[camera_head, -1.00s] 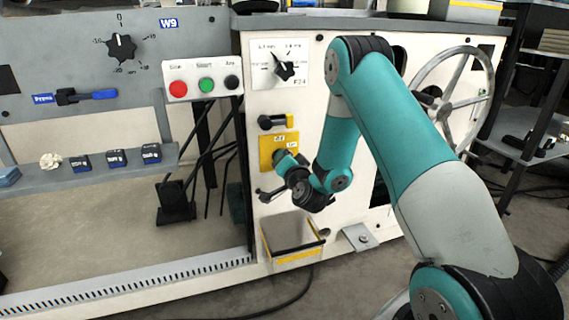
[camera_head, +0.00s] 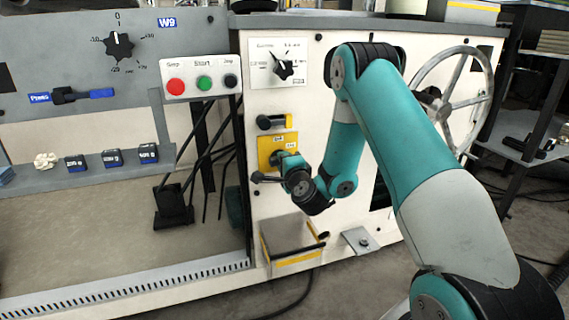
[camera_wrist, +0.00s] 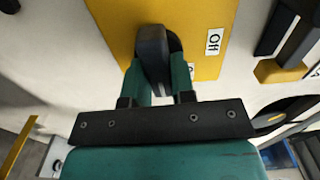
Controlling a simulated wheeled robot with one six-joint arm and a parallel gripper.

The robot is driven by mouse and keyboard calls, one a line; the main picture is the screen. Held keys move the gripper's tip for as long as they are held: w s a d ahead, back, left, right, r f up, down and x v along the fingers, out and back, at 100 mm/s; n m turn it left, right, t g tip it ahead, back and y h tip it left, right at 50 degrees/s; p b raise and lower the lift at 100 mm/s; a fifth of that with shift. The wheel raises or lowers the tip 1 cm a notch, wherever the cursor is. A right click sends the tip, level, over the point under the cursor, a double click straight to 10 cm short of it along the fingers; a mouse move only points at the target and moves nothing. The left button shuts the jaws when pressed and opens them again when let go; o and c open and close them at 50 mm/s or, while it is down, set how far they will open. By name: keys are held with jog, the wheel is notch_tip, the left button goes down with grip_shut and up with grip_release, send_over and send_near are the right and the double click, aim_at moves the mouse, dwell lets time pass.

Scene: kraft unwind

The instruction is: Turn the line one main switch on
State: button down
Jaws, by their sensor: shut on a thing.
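The main switch is a yellow plate (camera_head: 266,144) with two small white labels on the pale machine front. It fills the upper middle of the wrist view (camera_wrist: 112,28), where one label reads Off (camera_wrist: 213,42). The switch's dark handle (camera_wrist: 152,48) stands out from a round dark base, left of the Off label in that view. My gripper (camera_wrist: 160,78) is shut on this handle, one green finger on each side.
A black handle (camera_head: 276,121) sits just above the plate, and a selector dial (camera_head: 283,69) above that. A yellow-edged tray (camera_head: 292,243) juts out below. A large handwheel (camera_head: 447,104) is right of my arm. Red, green and black buttons (camera_head: 204,85) are upper left.

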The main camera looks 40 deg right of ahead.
jog(key=shift+d, duration=0.1)
dwell(0.5)
jog(key=c, duration=1)
grip_release()
jog(key=shift+s, duration=0.1)
jog(key=shift+o, duration=0.2)
